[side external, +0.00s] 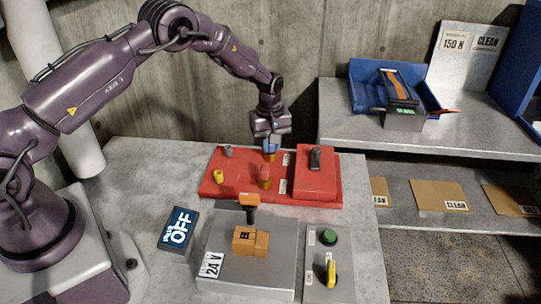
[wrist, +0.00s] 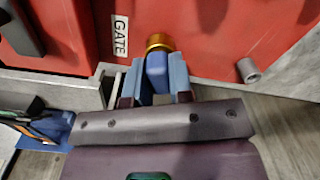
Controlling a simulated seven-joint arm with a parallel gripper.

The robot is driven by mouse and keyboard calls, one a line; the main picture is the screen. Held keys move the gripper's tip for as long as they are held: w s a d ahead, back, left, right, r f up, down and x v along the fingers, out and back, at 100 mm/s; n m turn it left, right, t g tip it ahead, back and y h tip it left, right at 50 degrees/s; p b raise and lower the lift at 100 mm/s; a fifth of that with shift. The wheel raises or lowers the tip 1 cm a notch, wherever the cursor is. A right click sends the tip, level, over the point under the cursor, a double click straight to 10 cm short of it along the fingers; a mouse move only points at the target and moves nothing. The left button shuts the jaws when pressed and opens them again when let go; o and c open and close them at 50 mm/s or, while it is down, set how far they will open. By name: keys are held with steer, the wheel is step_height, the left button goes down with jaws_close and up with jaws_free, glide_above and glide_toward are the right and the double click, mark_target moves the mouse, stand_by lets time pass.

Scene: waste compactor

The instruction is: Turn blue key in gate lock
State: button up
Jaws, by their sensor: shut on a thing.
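My gripper (side external: 270,141) points down over the back of the red panel (side external: 240,192). In the wrist view, my gripper (wrist: 157,82) has its two blue-grey fingers shut on the blue key (wrist: 156,68). The blue key's lower end meets the brass gate lock (wrist: 160,41); how deep it sits in the lock cannot be told. A white GATE label (wrist: 121,36) lies beside the lock. In the side view, the brass lock (side external: 270,157) shows just below the fingers, and they mostly hide the key.
A red key (side external: 265,170) stands in a nearer brass lock. A yellow knob (side external: 218,176) and grey peg (side external: 228,151) are on the panel's left. A raised red box with a dark handle (side external: 315,158) is at right. A grey 24 V box (side external: 250,270) stands in front.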

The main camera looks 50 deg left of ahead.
steer(key=shift+f, duration=0.1)
steer(key=n, duration=0.4)
steer(key=shift+n, duration=0.3)
steer(key=shift+n, duration=2.3)
steer(key=shift+n, duration=1.9)
steer(key=shift+f, duration=0.1)
